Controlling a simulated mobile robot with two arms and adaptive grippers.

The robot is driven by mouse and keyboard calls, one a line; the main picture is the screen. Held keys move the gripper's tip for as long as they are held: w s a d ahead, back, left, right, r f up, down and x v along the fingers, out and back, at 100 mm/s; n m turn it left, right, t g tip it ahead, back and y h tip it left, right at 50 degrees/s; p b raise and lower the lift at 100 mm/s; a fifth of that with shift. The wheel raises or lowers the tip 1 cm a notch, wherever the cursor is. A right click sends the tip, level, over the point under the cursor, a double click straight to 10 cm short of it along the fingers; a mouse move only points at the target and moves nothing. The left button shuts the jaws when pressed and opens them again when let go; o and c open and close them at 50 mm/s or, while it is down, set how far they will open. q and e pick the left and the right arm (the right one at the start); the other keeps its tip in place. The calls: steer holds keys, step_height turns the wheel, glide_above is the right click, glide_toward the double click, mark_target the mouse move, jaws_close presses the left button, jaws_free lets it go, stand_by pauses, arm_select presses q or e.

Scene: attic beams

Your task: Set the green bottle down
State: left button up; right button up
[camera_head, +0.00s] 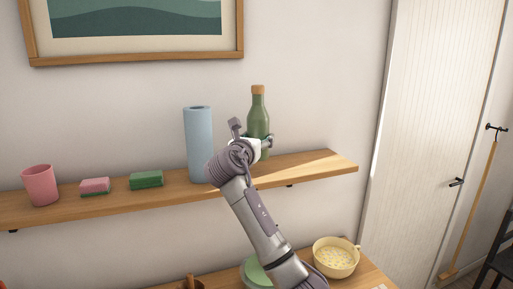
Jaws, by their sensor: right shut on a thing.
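The green bottle (258,108) with a cork-coloured top is upright at the wall shelf (318,163), to the right of a tall light-blue cylinder (199,145). My right gripper (262,143) is shut on the bottle's lower body, reaching up from below in front of the shelf. The gripper and wrist hide part of the bottle's lower end. The bottle's base is close to the shelf top, but I cannot tell whether it touches. My left gripper is not in view.
A pink cup (40,186), a pink sponge (95,187) and a green sponge (147,180) stand on the shelf's left part. The shelf's right end is clear. Below is a surface with a yellow pot (335,258). A framed picture (135,57) hangs above.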

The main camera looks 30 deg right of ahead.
steer(key=shift+w+f, duration=0.15)
steer(key=shift+w, duration=0.1)
step_height(320, 180, down, 3)
steer(key=shift+p, duration=0.8)
steer(key=shift+f, duration=0.5)
steer(key=o, duration=1.3)
steer(key=shift+f, duration=0.1)
